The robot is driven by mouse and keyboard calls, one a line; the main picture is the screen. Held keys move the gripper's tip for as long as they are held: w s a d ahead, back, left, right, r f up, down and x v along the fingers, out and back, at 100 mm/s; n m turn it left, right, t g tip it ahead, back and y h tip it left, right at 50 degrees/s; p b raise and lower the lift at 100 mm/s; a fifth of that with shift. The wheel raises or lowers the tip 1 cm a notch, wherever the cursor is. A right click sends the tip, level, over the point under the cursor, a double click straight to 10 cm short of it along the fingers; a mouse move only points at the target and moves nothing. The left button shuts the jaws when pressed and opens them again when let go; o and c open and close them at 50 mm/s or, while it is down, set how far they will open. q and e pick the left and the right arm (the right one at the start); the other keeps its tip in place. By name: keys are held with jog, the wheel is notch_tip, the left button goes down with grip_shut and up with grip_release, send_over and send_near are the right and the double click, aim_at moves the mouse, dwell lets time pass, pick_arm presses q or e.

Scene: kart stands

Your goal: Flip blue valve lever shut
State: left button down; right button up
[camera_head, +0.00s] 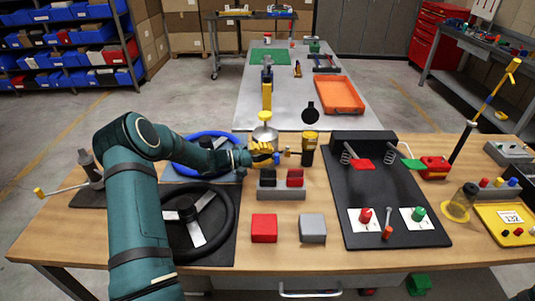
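My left arm reaches in from the left, and its yellow-fingered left gripper (262,153) is over the middle of the wooden workbench. A small blue piece (277,158), which looks like the valve lever, shows right at the fingertips. I cannot tell whether the fingers touch it or how far they are apart. A short pipe-like fitting (291,154) runs from there to a black and yellow upright cylinder (309,146). The valve body is mostly hidden by the gripper. My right gripper is not in view.
A silver canister (265,132) stands just behind the gripper. A blue steering wheel (186,166) and a black one (214,232) lie left. A holder with black and red blocks (281,192) is in front. A black panel (386,190) with levers is right. Bare wood (300,262) lies along the front.

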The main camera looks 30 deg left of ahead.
aim_at(278, 158)
pick_arm(q)
jog(key=shift+s+d+b, duration=0.1)
jog(key=shift+d+b, duration=0.2)
jog(key=shift+d, duration=0.1)
jog(key=shift+d+f+b, duration=0.1)
jog(key=shift+d+b, duration=1.05)
jog(key=shift+d, duration=0.2)
jog(key=shift+d+b, duration=0.35)
jog(key=shift+d, duration=0.1)
jog(key=shift+w+d, duration=0.2)
jog(key=shift+d, duration=0.25)
